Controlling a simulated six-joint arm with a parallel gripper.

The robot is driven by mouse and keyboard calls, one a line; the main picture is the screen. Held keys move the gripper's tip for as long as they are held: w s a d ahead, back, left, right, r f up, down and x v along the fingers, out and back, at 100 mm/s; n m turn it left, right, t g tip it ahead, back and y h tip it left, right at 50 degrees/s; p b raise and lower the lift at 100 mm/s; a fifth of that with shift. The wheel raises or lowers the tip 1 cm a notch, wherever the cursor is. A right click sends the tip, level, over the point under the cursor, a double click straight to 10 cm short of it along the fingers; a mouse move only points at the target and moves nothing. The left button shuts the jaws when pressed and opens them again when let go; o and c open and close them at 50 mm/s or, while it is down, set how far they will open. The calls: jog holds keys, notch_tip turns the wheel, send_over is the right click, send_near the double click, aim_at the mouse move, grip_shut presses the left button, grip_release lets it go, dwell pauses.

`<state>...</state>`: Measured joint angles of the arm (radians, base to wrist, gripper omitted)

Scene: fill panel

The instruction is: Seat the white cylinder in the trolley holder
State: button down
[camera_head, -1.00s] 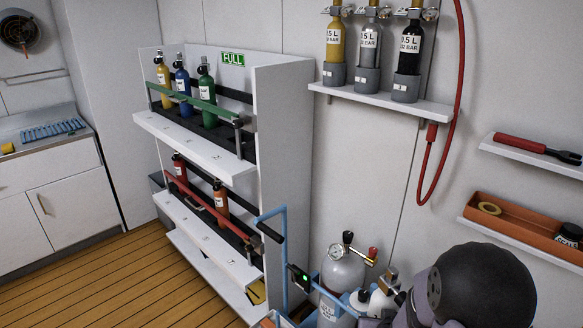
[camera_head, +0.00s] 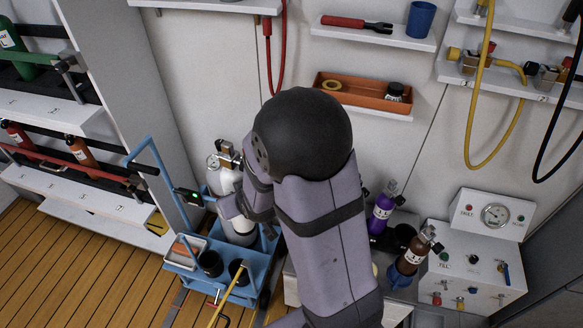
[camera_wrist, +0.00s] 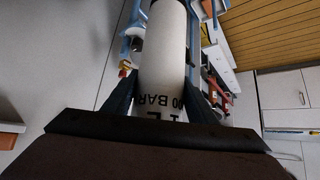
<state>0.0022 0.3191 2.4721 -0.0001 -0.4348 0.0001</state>
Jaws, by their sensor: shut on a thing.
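My gripper (camera_head: 236,205) is shut on the white cylinder (camera_head: 240,231), which stands roughly upright over the blue trolley (camera_head: 262,247). In the wrist view, the dark fingers of my gripper (camera_wrist: 160,78) lie on both sides of the white cylinder (camera_wrist: 163,55), and "BAR" lettering shows on it. Two black round cups (camera_head: 210,263) are open at the trolley's front. The white cylinder's lower end is hard to make out, so I cannot tell whether it touches a holder.
The trolley's handle (camera_head: 140,152) rises at the left, near the bottle rack (camera_head: 95,200). A purple bottle (camera_head: 382,210) and a brown bottle (camera_head: 411,255) stand right of my arm, beside the control panel (camera_head: 470,272). An orange tray (camera_head: 360,92) sits on a wall shelf above.

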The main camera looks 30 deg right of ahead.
jog(key=s+d+f+m+g+h+b, duration=0.1)
jog(key=s+d+f+m+h+b, duration=0.25)
jog(key=d+f+b, duration=0.5)
jog(key=s+d+f+m+g+h+b, duration=0.15)
jog(key=d+f+m+b, duration=0.35)
jog(key=d+f, duration=0.65)
jog(key=s+d+m+g+h+b, duration=0.2)
jog(key=s+d+m+g+h, duration=0.2)
jog(key=s+d+m, duration=0.3)
jog(key=s+d, duration=0.2)
jog(key=d, duration=0.3)
jog(key=shift+s+d+f+g+b, duration=0.3)
jog(key=shift+s+g, duration=0.05)
jog(key=shift+s, duration=0.05)
notch_tip(320, 180, down, 6)
jog(key=b, duration=0.2)
jog(key=shift+f, duration=0.25)
